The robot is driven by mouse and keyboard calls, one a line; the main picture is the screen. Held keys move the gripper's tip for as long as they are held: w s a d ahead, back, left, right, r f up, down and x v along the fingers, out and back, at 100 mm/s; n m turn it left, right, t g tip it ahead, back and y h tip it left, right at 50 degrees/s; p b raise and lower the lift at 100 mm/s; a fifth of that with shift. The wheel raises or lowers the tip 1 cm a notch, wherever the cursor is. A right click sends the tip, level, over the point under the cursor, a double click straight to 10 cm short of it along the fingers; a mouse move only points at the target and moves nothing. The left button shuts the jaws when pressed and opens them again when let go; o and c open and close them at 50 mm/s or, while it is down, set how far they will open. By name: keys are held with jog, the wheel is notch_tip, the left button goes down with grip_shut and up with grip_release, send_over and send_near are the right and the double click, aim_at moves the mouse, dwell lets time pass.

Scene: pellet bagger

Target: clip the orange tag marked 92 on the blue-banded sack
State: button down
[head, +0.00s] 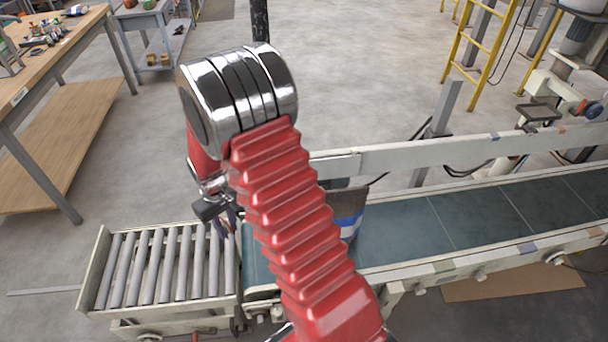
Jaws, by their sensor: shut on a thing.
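The blue-banded sack (348,222) stands on the conveyor belt, just right of my red arm. Its dark upper part and a blue and white band show; my arm covers the rest. My gripper (228,224) hangs above the join between the roller section and the belt, left of the sack and apart from what I see of it. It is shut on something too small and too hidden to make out. No orange tag and no number 92 can be seen in this view.
The green belt (410,229) runs to the right, clear beyond the sack, with a pale rail (430,152) behind it. The roller section (165,265) at left is empty. A wooden workbench (62,62) with small items stands at the upper left. A yellow ladder (480,45) stands behind.

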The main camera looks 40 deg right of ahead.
jog(key=s+d+r+n, duration=0.1)
jog(key=d+r+n, duration=0.1)
jog(key=d, duration=0.6)
jog(key=s+d+r+n, duration=0.1)
jog(key=d+r+n, duration=0.2)
jog(key=d, duration=0.6)
jog(key=s+d+r+n, duration=0.1)
jog(key=d+r+n, duration=0.1)
jog(key=d+n, duration=0.4)
jog(key=shift+s+d+r, duration=0.1)
jog(key=shift+d+r, duration=0.05)
jog(key=shift+d, duration=0.7)
jog(key=shift+d+r, duration=0.1)
jog(key=shift+d, duration=0.7)
jog(key=shift+f, duration=0.2)
jog(key=shift+f, duration=3.6)
jog(key=shift+s+a+f, duration=0.1)
jog(key=shift+s+f, duration=0.05)
jog(key=shift+f, duration=0.3)
jog(key=c, duration=1.4)
grip_release()
jog(key=shift+r, duration=0.1)
jog(key=shift+r, duration=0.1)
